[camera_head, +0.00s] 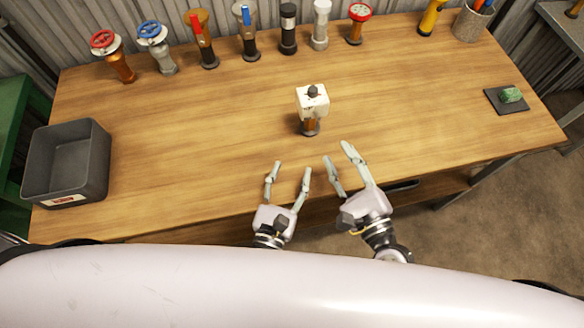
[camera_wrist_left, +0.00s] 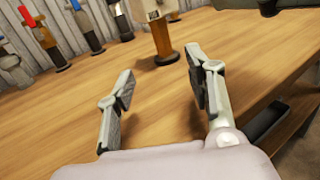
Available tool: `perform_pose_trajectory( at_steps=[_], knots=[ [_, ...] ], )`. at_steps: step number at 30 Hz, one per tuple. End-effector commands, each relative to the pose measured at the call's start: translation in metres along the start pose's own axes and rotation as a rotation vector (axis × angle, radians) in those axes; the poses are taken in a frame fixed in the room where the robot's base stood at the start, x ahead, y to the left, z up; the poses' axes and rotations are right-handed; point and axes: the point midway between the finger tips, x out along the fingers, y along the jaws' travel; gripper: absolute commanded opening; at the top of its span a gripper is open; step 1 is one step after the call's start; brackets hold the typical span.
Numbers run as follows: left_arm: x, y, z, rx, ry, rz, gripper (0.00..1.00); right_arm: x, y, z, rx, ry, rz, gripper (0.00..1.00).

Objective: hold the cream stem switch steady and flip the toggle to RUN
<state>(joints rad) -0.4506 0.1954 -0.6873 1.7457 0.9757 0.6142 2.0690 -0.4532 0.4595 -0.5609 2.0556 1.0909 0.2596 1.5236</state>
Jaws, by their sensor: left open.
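The cream stem switch (camera_head: 312,100) stands upright near the middle of the wooden table, a cream box with a dark toggle knob (camera_head: 312,91) on top, on a brown stem with a dark base. The toggle's setting is too small to read. In the left wrist view the brown stem (camera_wrist_left: 162,38) shows beyond my fingers, with the box cut off at the top edge. My left gripper (camera_head: 290,172) is open and empty at the table's front edge, short of the switch. My right gripper (camera_head: 339,157) is open and empty, in front of the switch and to its right.
Several valves and stem fittings stand along the back edge, including a red-wheel valve (camera_head: 104,42) and a blue-wheel valve (camera_head: 153,34). A grey bin (camera_head: 94,165) sits at the left. A dark pad (camera_head: 495,99) with a green item lies at the right. Table around the switch is clear.

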Motion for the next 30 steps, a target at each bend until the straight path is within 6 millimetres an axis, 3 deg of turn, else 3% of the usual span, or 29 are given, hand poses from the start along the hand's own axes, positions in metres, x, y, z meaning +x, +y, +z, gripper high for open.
perform_pose_trajectory(
  at_steps=[7,24,30],
  knots=[
    [0.024,-0.001,0.001,-0.036,0.002,-0.003,0.48,0.000,0.000,0.000,0.000,0.000,0.000,0.33],
    [0.136,-0.002,0.000,-0.030,0.002,-0.003,0.48,0.000,0.000,0.000,0.000,0.000,0.000,0.33],
    [0.163,-0.002,-0.001,-0.030,0.003,-0.005,0.48,0.000,0.000,0.000,0.000,0.000,0.000,0.33]
  ],
)
